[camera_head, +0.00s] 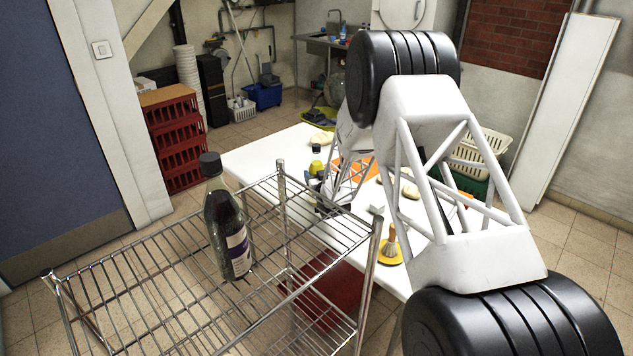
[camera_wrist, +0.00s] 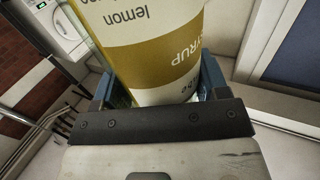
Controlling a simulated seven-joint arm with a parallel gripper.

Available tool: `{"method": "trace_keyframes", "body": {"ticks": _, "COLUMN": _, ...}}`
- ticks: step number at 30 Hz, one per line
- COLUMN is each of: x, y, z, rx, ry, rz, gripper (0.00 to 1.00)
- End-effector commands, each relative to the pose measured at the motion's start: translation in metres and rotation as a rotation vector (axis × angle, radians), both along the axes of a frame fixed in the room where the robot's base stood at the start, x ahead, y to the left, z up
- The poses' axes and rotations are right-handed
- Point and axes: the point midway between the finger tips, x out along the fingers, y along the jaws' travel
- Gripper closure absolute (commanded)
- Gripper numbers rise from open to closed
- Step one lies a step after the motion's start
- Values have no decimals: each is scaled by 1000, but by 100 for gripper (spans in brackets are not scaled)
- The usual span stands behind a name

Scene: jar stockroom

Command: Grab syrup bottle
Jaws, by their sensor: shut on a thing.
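A syrup bottle (camera_wrist: 150,55) with a white and gold label reading "lemon" and "SYRUP" fills the top of the wrist view. My gripper (camera_wrist: 158,85) is shut on it, with a blue finger at each side. The bottle's top and base are out of the wrist view. A small yellow body with a dark cap (camera_head: 316,166) shows there, seemingly the held bottle.
A dark bottle with a purple label (camera_head: 228,225) stands upright on the wire rack (camera_head: 150,290). A wooden-handled brush (camera_head: 390,243) stands on a yellow dish (camera_head: 391,257). An orange mat (camera_head: 357,170) lies on the table. Red crates (camera_head: 173,135) stand at left.

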Motion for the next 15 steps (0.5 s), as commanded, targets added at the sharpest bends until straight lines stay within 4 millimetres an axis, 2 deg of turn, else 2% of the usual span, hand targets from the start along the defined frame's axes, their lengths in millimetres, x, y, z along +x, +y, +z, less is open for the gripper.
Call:
{"method": "trace_keyframes", "body": {"ticks": 8, "x": 1, "y": 0, "z": 5, "rx": 1, "ry": -3, "rz": 0, "gripper": 92}}
{"method": "trace_keyframes", "body": {"ticks": 15, "x": 1, "y": 0, "z": 21, "rx": 2, "ry": -5, "rz": 0, "gripper": 92}}
